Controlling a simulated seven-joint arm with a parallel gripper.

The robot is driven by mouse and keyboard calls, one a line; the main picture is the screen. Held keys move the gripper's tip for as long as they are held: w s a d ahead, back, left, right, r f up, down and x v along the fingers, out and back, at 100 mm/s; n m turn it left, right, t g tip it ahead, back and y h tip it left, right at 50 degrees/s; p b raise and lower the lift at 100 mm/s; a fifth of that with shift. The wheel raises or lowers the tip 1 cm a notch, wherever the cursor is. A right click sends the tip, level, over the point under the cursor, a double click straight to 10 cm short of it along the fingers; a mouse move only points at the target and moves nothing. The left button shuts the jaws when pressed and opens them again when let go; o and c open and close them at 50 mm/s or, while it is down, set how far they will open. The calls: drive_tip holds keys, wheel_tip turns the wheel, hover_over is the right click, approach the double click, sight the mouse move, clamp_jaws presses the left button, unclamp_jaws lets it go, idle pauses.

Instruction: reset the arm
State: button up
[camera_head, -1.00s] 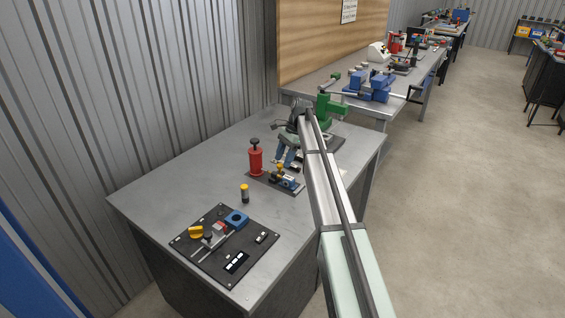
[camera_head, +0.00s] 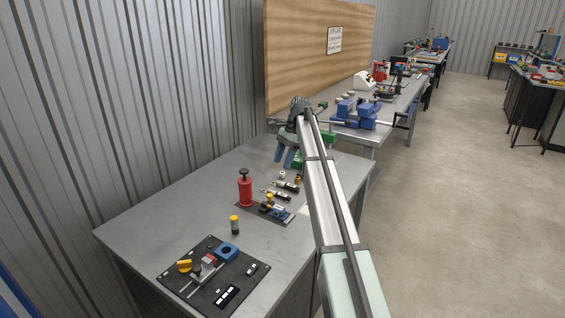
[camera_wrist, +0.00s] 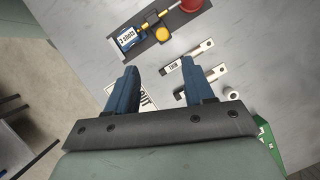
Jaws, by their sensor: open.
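My gripper (camera_head: 284,158) is at the end of my outstretched arm, above the far part of the grey metal table (camera_head: 165,215). In the wrist view my gripper (camera_wrist: 155,88) has its two blue fingers apart with nothing between them. Below and beyond the fingers lie a label plate reading "THIN" (camera_wrist: 172,67), a second flat metal piece (camera_wrist: 216,73) and a white plate with lettering (camera_wrist: 116,97), partly hidden by the left finger.
A dark board (camera_wrist: 160,36) holds a blue block, yellow knob and red part. A blue vise (camera_head: 357,113) sits on the bench behind. A corrugated wall is left.

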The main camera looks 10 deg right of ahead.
drive_tip(key=shift+d, duration=0.1)
